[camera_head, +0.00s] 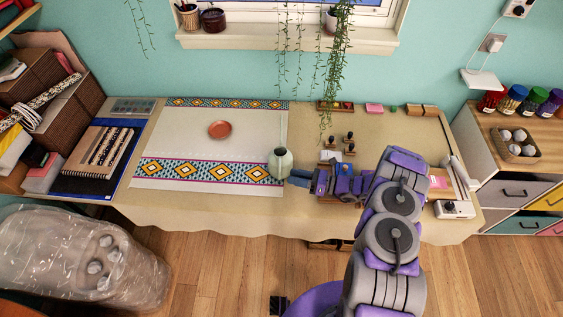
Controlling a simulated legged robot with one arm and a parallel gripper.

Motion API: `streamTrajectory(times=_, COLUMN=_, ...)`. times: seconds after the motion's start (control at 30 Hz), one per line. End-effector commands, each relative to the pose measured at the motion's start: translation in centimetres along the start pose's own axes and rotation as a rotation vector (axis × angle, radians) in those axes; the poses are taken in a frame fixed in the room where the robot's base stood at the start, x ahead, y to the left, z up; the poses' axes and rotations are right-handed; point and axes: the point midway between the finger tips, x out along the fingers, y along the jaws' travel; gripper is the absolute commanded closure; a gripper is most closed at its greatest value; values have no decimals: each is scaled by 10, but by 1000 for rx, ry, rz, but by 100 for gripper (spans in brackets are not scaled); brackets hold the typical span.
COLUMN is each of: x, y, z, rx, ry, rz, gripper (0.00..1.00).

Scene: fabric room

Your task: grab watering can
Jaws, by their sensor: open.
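A pale green, rounded vessel with a dark opening, which looks like the watering can (280,165), stands upright on the table at the right edge of the patterned cloth. Its handle and spout cannot be made out clearly. My gripper (299,178) is open, just right of the vessel and low over the table. The small picture does not show whether it touches the vessel. My purple and grey arm reaches in from the lower right and hides part of the table's right side.
A white cloth with patterned bands (205,151) covers the table's left middle, with a terracotta dish (219,129) on it. Small stamps (349,137) stand behind my wrist. Plants hang from the windowsill (288,41) above the table. A notebook (101,147) lies at the left.

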Motion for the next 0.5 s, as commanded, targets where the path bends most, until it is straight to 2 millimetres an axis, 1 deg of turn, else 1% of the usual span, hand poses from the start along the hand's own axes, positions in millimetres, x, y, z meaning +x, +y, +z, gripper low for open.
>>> streamTrajectory(times=0.03, x=8, y=1, z=1, rx=-2, ry=1, rz=3, gripper=57)
streamTrajectory(times=0.17, x=17, y=2, z=1, rx=-2, ry=5, rz=0, gripper=57)
streamTrajectory(times=0.27, x=28, y=2, z=0, rx=-2, ry=8, rz=0, gripper=57)
streamTrajectory(times=0.4, x=50, y=1, z=0, rx=-4, ry=8, rz=1, gripper=57)
streamTrajectory(times=0.5, x=63, y=1, z=1, rx=-4, ry=6, rz=1, gripper=57)
